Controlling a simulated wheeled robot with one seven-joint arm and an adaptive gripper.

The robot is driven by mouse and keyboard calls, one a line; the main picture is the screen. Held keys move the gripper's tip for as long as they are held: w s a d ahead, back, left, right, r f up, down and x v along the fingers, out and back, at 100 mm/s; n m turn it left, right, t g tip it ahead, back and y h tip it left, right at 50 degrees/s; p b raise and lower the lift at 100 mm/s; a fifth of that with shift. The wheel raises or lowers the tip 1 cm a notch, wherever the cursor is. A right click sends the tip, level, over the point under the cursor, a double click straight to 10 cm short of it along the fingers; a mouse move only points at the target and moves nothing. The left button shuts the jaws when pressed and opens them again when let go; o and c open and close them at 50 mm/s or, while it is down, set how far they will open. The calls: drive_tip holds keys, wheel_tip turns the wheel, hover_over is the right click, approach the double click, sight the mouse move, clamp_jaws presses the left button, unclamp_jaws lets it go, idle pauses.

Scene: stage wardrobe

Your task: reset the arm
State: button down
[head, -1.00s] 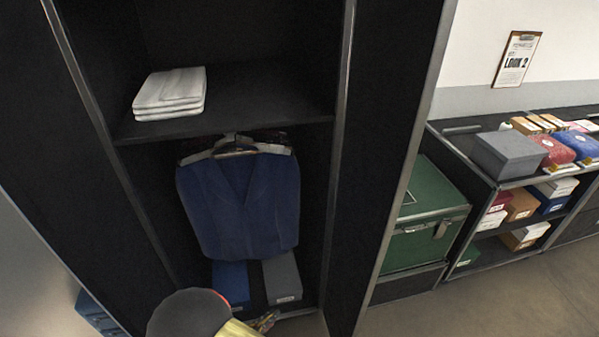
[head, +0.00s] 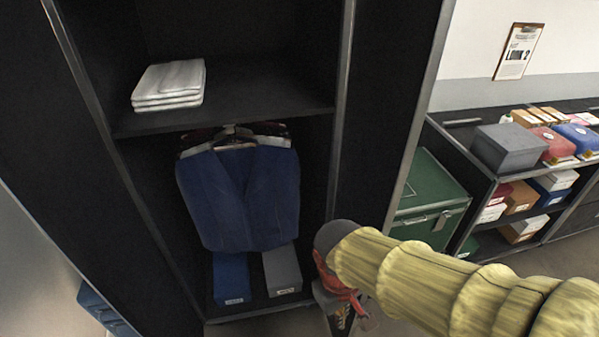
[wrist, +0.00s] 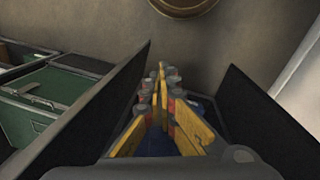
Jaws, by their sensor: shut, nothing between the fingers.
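My arm (head: 430,280) comes in from the lower right in the head view, in a ribbed yellow sleeve. My gripper (head: 343,318) hangs at its end, low in front of the wardrobe's right post, partly cut off by the bottom edge. In the wrist view my gripper (wrist: 163,112) shows its yellow fingers, which are shut and empty. No other object is named in the task.
The wardrobe holds folded white cloths (head: 168,85), a hanging blue vest (head: 240,195), a blue box (head: 231,278) and a grey box (head: 282,270). A green trunk (head: 430,200) and a shelf unit (head: 490,170) with several boxes stand at right. A clipboard (head: 519,50) hangs above.

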drive_tip(key=s+d+r+m+t+y, duration=0.1)
drive_tip(key=d+r+m+t, duration=0.4)
drive_tip(key=d+r, duration=0.5)
wheel_tip(320, 180, up, 3)
drive_tip(key=shift+s+d+m, duration=0.25)
drive_tip(key=shift+s+m, duration=0.25)
drive_tip(key=shift+s, duration=0.15)
